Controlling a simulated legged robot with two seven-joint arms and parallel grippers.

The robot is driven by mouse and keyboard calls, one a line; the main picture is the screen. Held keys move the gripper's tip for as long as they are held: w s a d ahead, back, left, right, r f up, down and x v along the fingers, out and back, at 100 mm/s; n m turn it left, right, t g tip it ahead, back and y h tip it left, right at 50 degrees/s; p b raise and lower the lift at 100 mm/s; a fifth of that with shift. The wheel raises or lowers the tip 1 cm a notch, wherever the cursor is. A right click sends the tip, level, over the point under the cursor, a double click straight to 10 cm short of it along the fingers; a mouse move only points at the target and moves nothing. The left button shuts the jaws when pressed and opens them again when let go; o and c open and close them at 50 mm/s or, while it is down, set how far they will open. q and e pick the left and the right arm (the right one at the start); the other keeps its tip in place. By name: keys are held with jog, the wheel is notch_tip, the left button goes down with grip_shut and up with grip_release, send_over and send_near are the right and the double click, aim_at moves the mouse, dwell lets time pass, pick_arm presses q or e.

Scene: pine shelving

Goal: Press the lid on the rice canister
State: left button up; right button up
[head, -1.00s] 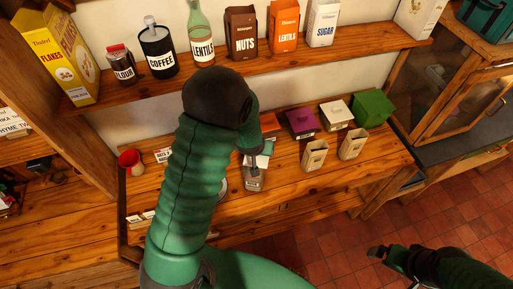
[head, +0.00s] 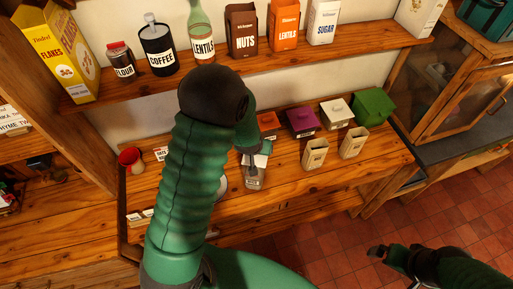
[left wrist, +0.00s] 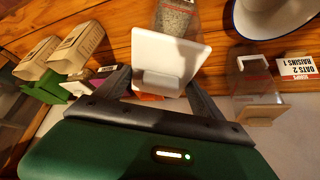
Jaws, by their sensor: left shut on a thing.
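A white square lid (left wrist: 168,57) with a block-shaped handle is held in my left gripper (left wrist: 160,88), whose fingers are shut on the handle. A clear canister (left wrist: 178,16) with speckled grains inside stands just beyond the lid in the left wrist view, partly hidden by it. In the head view, the canister (head: 254,181) stands on the wooden counter below my left gripper (head: 254,160). I cannot tell whether the lid touches its rim. My right gripper (head: 378,252) hangs over the tiled floor, away from the counter, its finger opening unclear.
Two tan cartons (head: 315,154) stand right of the canister, with purple (head: 302,122), white and green boxes behind. A second clear container (left wrist: 250,80) and an oats-and-raisins card (left wrist: 298,68) lie nearby. A red cup (head: 131,160) is at left. A shelf (head: 270,63) of packages runs above.

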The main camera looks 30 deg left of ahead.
pick_arm(q)
jog(key=shift+a, duration=0.15)
jog(key=shift+a+f, duration=0.1)
jog(key=shift+a+f+b, duration=0.2)
jog(key=shift+a+b, duration=0.1)
jog(key=shift+b, duration=0.05)
jog(key=shift+d, duration=0.1)
jog(key=shift+f, duration=0.1)
dwell(0.5)
jog(key=o, duration=1.5)
